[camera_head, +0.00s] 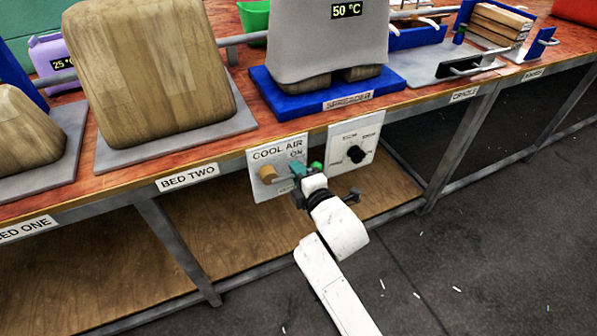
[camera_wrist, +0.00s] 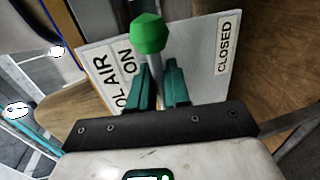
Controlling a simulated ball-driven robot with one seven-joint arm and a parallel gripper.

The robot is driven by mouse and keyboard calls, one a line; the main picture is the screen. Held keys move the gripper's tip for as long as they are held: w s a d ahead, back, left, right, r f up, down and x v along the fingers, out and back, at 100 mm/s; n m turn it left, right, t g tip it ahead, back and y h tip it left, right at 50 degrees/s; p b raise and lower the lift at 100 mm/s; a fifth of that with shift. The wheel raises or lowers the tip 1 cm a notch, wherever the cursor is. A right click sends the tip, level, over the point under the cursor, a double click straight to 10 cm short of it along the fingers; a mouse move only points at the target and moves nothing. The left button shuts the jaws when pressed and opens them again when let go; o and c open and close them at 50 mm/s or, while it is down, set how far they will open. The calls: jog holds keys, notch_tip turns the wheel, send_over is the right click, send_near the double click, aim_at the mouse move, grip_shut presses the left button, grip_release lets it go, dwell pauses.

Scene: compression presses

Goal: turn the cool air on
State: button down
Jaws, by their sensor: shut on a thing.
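The cool air panel (camera_head: 254,190) is a white plate on the bench front, marked COOL AIR and ON. It also shows in the wrist view (camera_wrist: 208,62), where a CLOSED label is readable. A tan round part (camera_head: 267,174) is at its left. A lever with a green end knob (camera_head: 317,166) sticks out to the right, between the ON and lower labels. In the wrist view the knob (camera_wrist: 150,33) is just beyond my teal fingertips. My gripper (camera_head: 298,169) is shut on the lever's grey shaft, with a finger on each side (camera_wrist: 158,75).
A second panel with a black dial (camera_head: 356,154) is close on the right of my gripper. The bench edge with the BED TWO label (camera_head: 187,178) runs above left. A wooden lower shelf (camera_head: 230,220) lies below the panel. The floor in front is mostly clear.

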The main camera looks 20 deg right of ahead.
dwell(0.3)
jog(key=c, duration=1.3)
grip_release()
jog(key=shift+a, duration=0.1)
jog(key=s+r+p, duration=0.2)
jog(key=s, duration=0.8)
jog(key=shift+s, duration=0.35)
jog(key=shift+r, duration=0.1)
